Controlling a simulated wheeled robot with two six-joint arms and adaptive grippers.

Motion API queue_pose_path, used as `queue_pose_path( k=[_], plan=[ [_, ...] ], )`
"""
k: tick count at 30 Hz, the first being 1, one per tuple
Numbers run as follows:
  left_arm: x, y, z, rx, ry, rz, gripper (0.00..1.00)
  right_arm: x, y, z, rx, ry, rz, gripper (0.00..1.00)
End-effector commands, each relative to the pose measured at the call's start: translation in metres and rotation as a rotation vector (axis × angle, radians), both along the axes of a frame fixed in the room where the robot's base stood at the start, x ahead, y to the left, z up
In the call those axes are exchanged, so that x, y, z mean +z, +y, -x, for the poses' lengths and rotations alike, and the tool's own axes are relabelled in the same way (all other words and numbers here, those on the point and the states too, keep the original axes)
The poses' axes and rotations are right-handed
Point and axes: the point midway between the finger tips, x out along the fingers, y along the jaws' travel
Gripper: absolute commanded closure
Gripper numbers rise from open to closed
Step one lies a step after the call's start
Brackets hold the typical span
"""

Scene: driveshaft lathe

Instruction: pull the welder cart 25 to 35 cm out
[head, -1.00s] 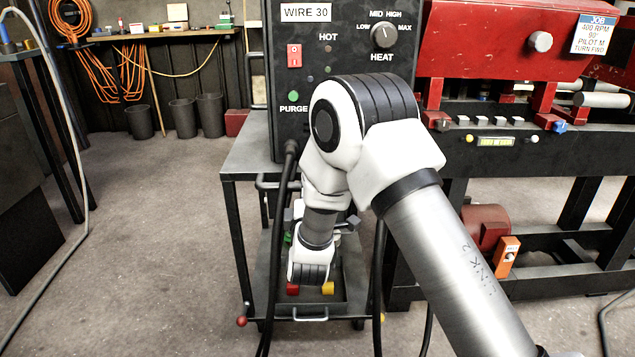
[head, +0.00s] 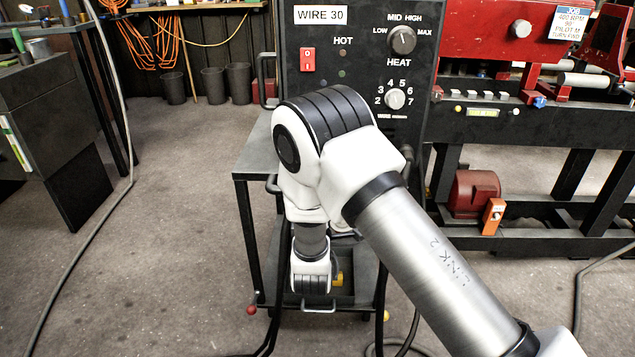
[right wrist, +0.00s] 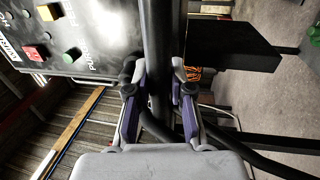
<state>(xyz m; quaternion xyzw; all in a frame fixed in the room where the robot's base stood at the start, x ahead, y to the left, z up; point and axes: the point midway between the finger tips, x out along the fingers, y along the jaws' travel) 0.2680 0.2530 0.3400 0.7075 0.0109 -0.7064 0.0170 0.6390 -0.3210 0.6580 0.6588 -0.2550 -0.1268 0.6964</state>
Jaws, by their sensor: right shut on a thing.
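The welder cart (head: 257,153) stands in the middle of the head view, with a black control panel (head: 362,48) marked WIRE 30 above its top shelf. Its lower tray has a pale front pull (head: 319,309). My right arm reaches down in front of the cart and hides much of it; my right gripper is hidden there. In the right wrist view the right gripper (right wrist: 160,88) is shut on a dark bar (right wrist: 160,40), seemingly the cart's handle. The panel (right wrist: 90,38) also shows there, at upper left. My left gripper is out of view.
A red and black lathe (head: 480,90) stands behind and right of the cart, with a red motor (head: 473,192) and an orange box (head: 493,216) low down. Black hoses hang before the cart. Bins (head: 212,83) stand at the back wall. Floor left of the cart is clear.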

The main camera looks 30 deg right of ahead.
Motion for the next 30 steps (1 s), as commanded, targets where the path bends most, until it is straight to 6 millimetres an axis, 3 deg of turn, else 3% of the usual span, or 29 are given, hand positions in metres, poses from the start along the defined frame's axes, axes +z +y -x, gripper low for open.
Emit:
queue_pose_path(
  k=[16, 17, 18, 19, 30],
  plan=[
    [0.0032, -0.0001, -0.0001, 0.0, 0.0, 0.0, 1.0, 0.0015, 0.0018, 0.0034, -0.002, -0.005, -0.001, 1.0],
    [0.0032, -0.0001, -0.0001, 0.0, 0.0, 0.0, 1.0, 0.0015, 0.0018, 0.0034, -0.002, -0.005, -0.001, 0.72],
    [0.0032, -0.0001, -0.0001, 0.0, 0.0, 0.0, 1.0, 0.0015, 0.0018, 0.0034, -0.002, -0.005, -0.001, 0.58],
    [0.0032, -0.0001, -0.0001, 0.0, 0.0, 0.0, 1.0, 0.0015, 0.0018, 0.0034, -0.002, -0.005, -0.001, 0.53],
    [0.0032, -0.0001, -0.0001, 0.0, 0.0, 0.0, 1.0, -0.0003, 0.0063, 0.0087, 0.001, -0.002, 0.001, 0.53]
  ],
)
